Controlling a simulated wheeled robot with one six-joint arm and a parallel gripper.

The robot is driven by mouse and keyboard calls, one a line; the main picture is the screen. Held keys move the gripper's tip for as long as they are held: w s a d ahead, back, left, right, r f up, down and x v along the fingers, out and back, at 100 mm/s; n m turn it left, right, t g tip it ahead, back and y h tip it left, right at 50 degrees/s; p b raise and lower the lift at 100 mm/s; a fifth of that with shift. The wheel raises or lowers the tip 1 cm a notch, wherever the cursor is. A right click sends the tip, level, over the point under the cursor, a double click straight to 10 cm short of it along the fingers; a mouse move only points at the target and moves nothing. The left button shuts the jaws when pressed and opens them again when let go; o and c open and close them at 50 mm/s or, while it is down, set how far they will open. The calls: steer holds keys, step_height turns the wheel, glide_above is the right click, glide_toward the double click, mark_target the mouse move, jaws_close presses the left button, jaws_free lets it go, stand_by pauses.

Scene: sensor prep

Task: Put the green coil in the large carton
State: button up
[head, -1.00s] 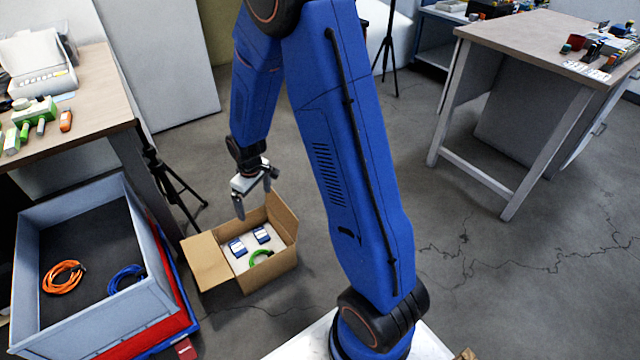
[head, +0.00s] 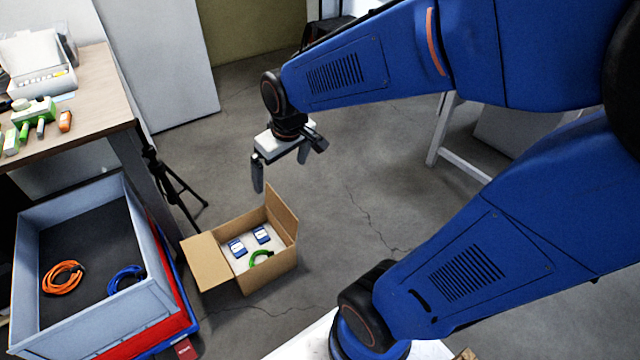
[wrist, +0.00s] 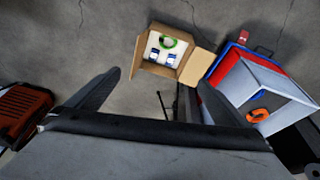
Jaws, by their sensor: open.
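The green coil (head: 261,258) lies inside the open cardboard carton (head: 270,278) on the floor, at its near side. Two blue-and-white items (head: 249,242) lie beside the coil on the carton's pale bottom. My gripper (head: 281,174) is open and empty in the air, above and behind the carton in the head view, apart from it. In the wrist view the green coil (wrist: 174,46) shows in the carton (wrist: 153,68), beyond my open fingers (wrist: 155,95).
A grey crate (head: 95,328) left of the carton holds an orange coil (head: 62,278) and a blue coil (head: 126,277). It stands on a red base. A workbench (head: 98,108) and a tripod (head: 178,190) stand behind. Floor right of the carton is clear.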

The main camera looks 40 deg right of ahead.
steer(key=s+r+m, duration=0.1)
steer(key=s+r, duration=0.2)
steer(key=s, duration=0.4)
steer(key=s+d+r+m+t, duration=0.1)
steer(key=s+r, duration=0.1)
steer(key=s, duration=0.5)
steer(key=shift+s+r, duration=0.4)
